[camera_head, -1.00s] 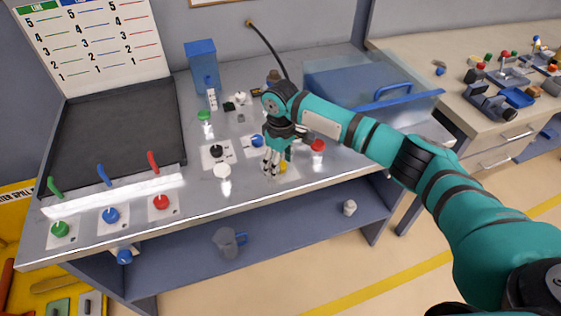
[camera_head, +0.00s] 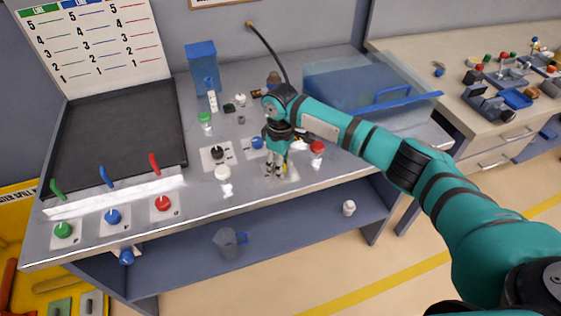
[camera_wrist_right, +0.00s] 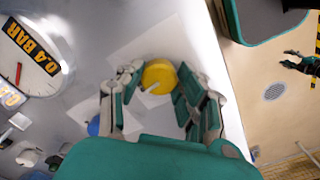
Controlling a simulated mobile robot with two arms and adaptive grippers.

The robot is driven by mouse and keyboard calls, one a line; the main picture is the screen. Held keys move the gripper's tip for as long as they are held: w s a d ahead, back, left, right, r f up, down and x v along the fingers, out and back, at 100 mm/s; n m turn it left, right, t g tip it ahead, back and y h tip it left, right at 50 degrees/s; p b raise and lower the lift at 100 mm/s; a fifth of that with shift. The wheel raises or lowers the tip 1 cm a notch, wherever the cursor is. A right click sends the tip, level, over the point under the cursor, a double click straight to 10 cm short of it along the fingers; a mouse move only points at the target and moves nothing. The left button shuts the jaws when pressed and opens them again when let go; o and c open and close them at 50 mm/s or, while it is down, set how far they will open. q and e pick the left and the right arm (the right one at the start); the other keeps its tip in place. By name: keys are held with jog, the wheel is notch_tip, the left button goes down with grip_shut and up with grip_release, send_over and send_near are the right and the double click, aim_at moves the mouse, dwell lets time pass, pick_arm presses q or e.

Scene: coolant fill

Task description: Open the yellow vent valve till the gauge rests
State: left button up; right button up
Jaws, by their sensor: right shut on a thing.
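The round yellow vent valve (camera_wrist_right: 158,77) with a pale pointer line sits on a white plate in the right wrist view. My right gripper (camera_wrist_right: 152,92) points down at it, with its fingers on both sides of the knob and shut on it. In the head view the right gripper (camera_head: 276,170) hides most of the valve.
A red-capped thing (camera_head: 317,149) stands close right of my right gripper. A blue knob (camera_head: 257,142), a black knob (camera_head: 217,153) and a white knob (camera_head: 222,173) are to its left. A clear-walled box with a blue handle (camera_head: 400,97) stands behind my arm.

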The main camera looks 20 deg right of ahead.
jog(key=n+p, duration=0.1)
jog(key=n, duration=0.1)
jog(key=shift+r+n, duration=0.15)
jog(key=shift+n, duration=0.25)
jog(key=n+p, duration=0.1)
jog(key=n, duration=0.2)
jog(key=shift+w+n+p, duration=0.1)
jog(key=shift+n+p, duration=0.2)
jog(key=shift+p, duration=0.05)
jog(key=n, duration=0.3)
jog(key=shift+w+n+p, duration=0.1)
jog(key=shift+n+p, duration=0.25)
jog(key=shift+n, duration=1.85)
jog(key=o, duration=1.1)
jog(key=shift+o, duration=0.2)
